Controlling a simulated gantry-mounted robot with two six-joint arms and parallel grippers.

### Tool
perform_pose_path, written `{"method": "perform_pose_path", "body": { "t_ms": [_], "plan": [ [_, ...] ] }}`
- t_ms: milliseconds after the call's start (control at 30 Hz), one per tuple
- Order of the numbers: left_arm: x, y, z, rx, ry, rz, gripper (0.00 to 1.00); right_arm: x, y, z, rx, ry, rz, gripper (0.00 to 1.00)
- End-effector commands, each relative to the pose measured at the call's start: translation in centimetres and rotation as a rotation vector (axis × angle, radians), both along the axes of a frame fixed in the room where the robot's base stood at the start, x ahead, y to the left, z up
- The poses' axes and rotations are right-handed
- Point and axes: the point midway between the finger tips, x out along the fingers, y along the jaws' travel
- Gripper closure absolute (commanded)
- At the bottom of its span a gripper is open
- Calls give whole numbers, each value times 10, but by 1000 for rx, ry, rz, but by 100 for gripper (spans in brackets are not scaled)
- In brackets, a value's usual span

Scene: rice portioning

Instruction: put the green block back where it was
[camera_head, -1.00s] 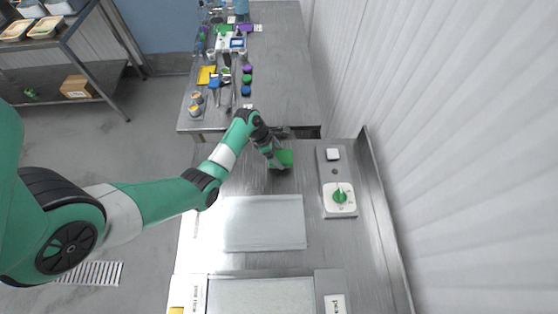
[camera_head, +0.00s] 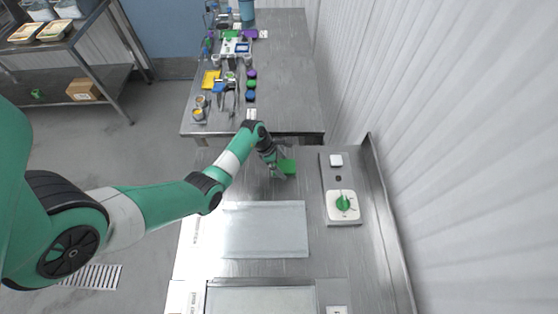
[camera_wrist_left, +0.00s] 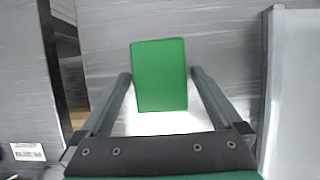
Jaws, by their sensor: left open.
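The green block (camera_head: 288,167) sits on the steel counter, beyond the flat tray and left of the dial panel. My left gripper (camera_head: 280,172) is low at the block's left side in the head view and partly overlaps it. In the left wrist view the green block (camera_wrist_left: 160,75) shows as a plain green rectangle between the two fingers. The fingers (camera_wrist_left: 160,88) are spread, with a visible gap on each side of the block. The block's underside is hidden. My right gripper is not in view.
A flat metal tray (camera_head: 265,230) lies nearer on the counter. A panel with a green dial (camera_head: 343,203) stands to the right, beside the raised counter edge. A second table (camera_head: 285,75) with bottles, cups and tools stands beyond a gap.

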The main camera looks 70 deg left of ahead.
Motion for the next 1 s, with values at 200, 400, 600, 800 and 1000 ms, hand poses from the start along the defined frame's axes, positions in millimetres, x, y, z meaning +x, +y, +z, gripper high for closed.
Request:
{"method": "perform_pose_path", "body": {
  "t_ms": [200, 400, 600, 800, 1000],
  "plan": [
    [-14, 6, 41, 2, -3, 2, 0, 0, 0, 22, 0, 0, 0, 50],
    [-32, 13, 85, 2, -3, 2, 0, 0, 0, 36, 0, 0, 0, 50],
    [-42, 16, 108, 1, -1, 2, 0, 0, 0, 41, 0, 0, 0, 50],
    [-44, 16, 111, 0, 0, 1, 0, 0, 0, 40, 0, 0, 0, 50],
    [-44, 16, 111, 0, -1, 0, 0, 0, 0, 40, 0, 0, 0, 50]
  ]
}}
